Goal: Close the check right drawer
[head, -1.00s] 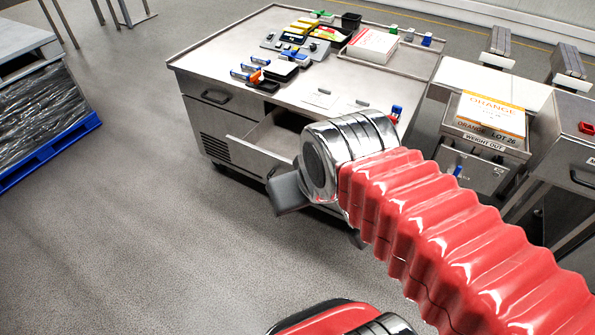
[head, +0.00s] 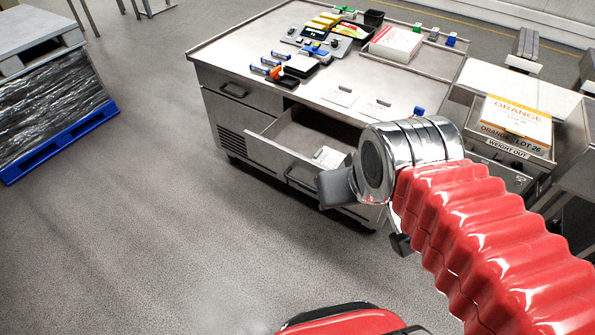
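The right drawer (head: 268,152) of the steel check bench (head: 215,107) is pulled out. Its inside is partly visible and holds a white printed card (head: 328,157). The right end of the drawer front and part of its handle are behind my gripper (head: 337,188). My gripper is at the end of my red-sleeved arm, in front of the drawer's right part in the picture. Its grey end points left and down; its fingertips are hidden, and contact with the drawer cannot be told.
The left drawer (head: 233,90) is shut. The bench top holds a scale (head: 316,38), pens, cards and a paper stack (head: 396,43). An orange-labelled box (head: 516,117) stands at right. A wrapped pallet (head: 50,100) stands at left. The floor in front is clear.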

